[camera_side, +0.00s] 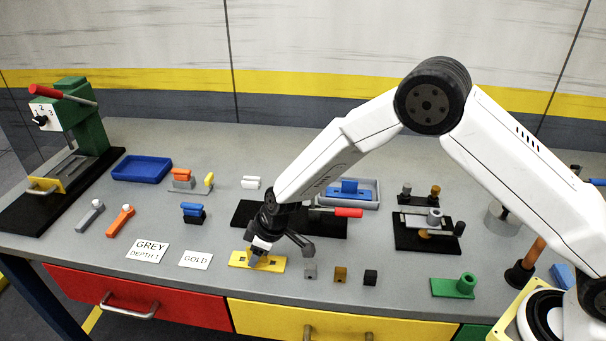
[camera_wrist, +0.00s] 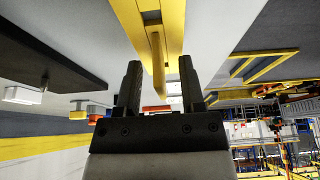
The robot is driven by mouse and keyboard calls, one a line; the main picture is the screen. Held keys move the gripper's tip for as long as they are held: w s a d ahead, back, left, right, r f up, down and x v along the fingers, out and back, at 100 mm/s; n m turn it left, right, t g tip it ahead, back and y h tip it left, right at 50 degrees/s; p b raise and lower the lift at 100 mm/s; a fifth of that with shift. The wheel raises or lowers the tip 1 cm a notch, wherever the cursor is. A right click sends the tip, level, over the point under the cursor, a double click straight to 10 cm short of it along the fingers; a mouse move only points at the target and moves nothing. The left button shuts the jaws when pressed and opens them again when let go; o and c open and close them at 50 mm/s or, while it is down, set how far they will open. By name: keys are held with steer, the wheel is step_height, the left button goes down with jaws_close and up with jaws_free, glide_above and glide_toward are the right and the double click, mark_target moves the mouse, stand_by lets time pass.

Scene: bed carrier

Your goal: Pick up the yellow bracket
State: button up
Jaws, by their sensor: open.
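The yellow bracket (camera_side: 276,265) lies on the grey bench near its front edge, behind the yellow drawer. It is a flat plate with a raised part; the wrist view shows its narrow upright (camera_wrist: 157,58). My gripper (camera_side: 254,253) is over the bracket, pointing down. In the wrist view its two dark fingers (camera_wrist: 159,72) are apart, one on each side of the upright, with visible gaps. I cannot tell whether either finger touches the bracket. In the side view my gripper hides the middle of the bracket.
A black base plate (camera_side: 328,227) with a red-handled clamp (camera_side: 348,212) stands just behind. Small grey (camera_side: 311,271), gold (camera_side: 340,274) and black (camera_side: 370,277) blocks sit to the right.

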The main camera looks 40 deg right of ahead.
jaws_close()
stand_by(1.5)
